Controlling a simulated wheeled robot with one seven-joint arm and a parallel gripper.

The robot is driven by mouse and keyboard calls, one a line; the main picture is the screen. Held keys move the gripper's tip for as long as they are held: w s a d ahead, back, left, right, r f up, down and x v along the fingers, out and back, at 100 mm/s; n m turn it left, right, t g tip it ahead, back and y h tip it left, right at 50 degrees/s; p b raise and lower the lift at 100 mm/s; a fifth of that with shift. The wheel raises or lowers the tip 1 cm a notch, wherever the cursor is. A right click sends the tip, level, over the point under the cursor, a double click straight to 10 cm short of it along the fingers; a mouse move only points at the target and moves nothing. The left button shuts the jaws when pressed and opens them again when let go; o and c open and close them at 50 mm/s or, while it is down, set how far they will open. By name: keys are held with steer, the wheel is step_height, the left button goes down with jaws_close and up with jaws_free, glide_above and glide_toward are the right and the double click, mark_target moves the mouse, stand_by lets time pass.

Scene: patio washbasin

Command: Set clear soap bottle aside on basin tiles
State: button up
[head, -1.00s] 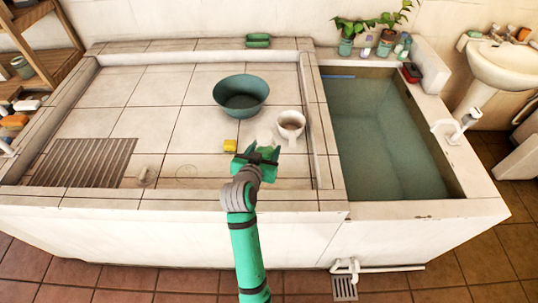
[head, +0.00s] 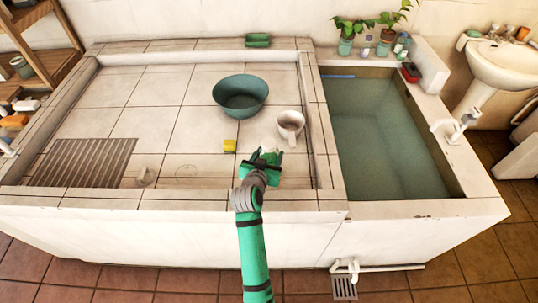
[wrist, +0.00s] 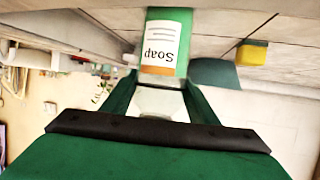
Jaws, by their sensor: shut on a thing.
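My gripper (head: 262,160) is over the front right part of the tiled basin (head: 110,100). In the wrist view its two green fingers (wrist: 160,98) are closed on the soap bottle (wrist: 165,45). The bottle has a white "Soap" label, upside down in that view, green at its sides and a clear part between the fingers. In the head view the bottle is mostly hidden by my gripper. I cannot tell whether its base touches the tiles.
A yellow block (head: 230,146) lies left of my gripper. A white mug (head: 290,126) and a teal bowl (head: 241,96) stand behind it. A water-filled trough (head: 380,130) is to the right, past a raised edge. The tiles at left are largely clear.

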steer(key=o, duration=1.4)
steer(key=shift+f, duration=0.1)
steer(key=shift+c, duration=0.2)
steer(key=v, duration=1.2)
